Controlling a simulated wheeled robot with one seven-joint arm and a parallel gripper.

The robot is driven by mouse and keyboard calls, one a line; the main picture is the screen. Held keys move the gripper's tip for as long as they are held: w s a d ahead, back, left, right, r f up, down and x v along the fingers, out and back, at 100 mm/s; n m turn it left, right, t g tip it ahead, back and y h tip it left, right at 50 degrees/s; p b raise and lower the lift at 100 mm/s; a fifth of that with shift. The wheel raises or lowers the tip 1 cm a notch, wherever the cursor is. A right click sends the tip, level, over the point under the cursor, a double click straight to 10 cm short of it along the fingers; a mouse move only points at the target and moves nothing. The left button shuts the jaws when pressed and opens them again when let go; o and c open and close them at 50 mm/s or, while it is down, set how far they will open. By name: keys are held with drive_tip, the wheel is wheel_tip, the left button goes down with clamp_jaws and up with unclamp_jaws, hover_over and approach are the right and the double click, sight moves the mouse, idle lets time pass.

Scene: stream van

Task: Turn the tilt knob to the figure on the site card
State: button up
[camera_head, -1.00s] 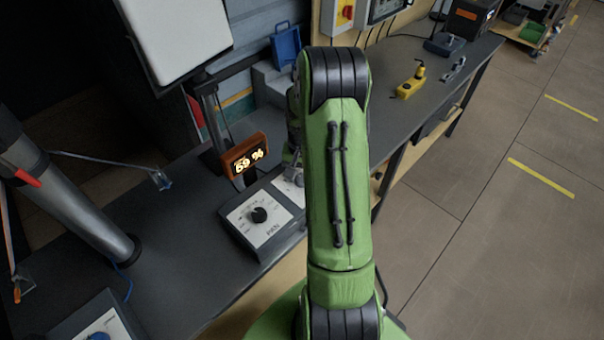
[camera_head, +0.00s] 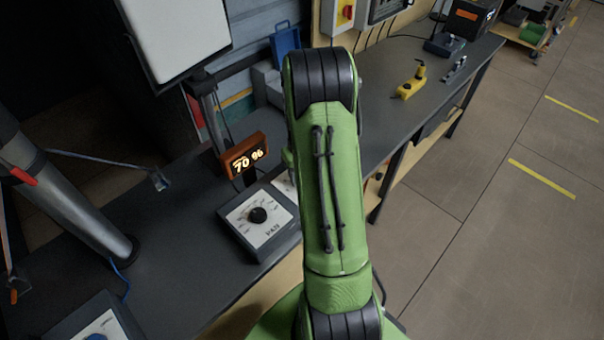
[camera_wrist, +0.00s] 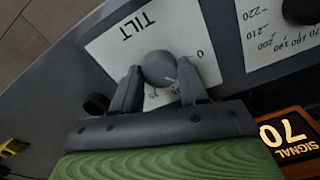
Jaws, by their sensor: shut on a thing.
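The tilt knob (camera_wrist: 160,66) is a round grey knob on a white plate marked TILT (camera_wrist: 118,48) in the wrist view. My gripper (camera_wrist: 158,84) is shut on it, with one finger on each side. A 0 and part of a scale show beside the knob; the fingers hide some figures, and I cannot read its setting. In the head view my arm covers the gripper and most of the tilt plate. An orange-framed signal display (camera_head: 243,158) reads 70 %; it also shows in the wrist view (camera_wrist: 288,136). I cannot make out a site card.
The pan box (camera_head: 243,225) with its black knob (camera_head: 258,215) stands left of my arm. Another control box (camera_head: 70,325) is at the front left. A grey mast tube (camera_head: 75,215) rises at the left. A yellow tool (camera_head: 408,85) lies on the bench to the right.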

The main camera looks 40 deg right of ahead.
idle(0.4)
drive_tip(key=o, duration=1.1)
drive_tip(key=shift+c, duration=0.2)
drive_tip(key=shift+r, duration=0.1)
wheel_tip(320, 180, up, 16)
drive_tip(key=p, duration=0.2)
drive_tip(key=shift+p, duration=0.4)
drive_tip(key=shift+f, duration=0.2)
